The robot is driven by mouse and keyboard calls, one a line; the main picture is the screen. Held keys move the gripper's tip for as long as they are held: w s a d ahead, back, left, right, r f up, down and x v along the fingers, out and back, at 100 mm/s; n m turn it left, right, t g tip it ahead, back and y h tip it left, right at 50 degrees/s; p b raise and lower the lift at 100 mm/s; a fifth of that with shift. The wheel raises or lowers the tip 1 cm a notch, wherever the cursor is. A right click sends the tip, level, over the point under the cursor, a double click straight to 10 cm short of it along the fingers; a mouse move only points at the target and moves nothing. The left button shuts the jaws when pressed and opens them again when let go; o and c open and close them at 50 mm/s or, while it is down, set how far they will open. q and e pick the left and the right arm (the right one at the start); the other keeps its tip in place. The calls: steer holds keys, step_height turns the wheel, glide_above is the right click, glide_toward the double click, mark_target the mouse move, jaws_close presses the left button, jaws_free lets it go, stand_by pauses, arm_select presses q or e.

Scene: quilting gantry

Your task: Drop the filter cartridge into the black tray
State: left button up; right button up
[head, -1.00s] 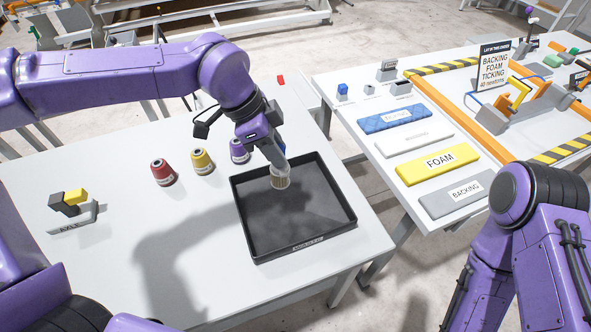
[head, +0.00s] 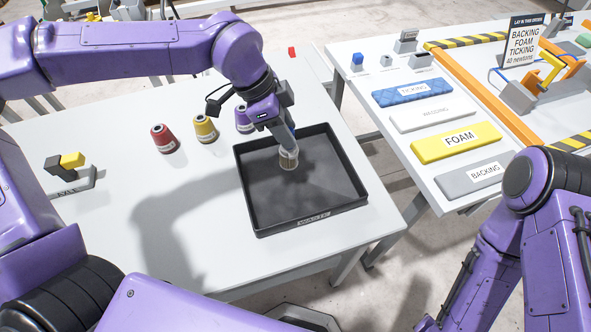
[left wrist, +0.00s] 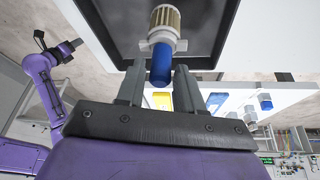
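The filter cartridge (head: 288,159) has a pleated tan end, a pale collar and a blue end. My left gripper (head: 287,146) is over the black tray (head: 307,222), with the cartridge hanging tan end down below it.
Red (head: 164,139), yellow (head: 205,129) and purple (head: 243,120) cones stand left of and behind the tray. A grey stand labelled AXLE (head: 73,187) is at far left. A second table carries labelled pads, including yellow FOAM (head: 455,143). The table's front middle is clear.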

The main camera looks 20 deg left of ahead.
arm_select(q)
steer(key=shift+o, duration=1.3)
steer(key=shift+s+r, duration=0.25)
steer(key=shift+s, duration=0.3)
steer(key=shift+w+f, duration=0.1)
steer(key=shift+w, duration=0.2)
steer(key=shift+w+r, duration=0.1)
steer(key=shift+r, duration=0.15)
steer(key=b+v, duration=0.1)
steer(key=v, duration=0.9)
steer(key=shift+s+b, duration=0.3)
steer(key=shift+s, duration=0.05)
arm_select(e)
steer(key=shift+s+f, duration=0.2)
steer(key=shift+f, duration=0.55)
arm_select(q)
steer(key=shift+a, duration=0.1)
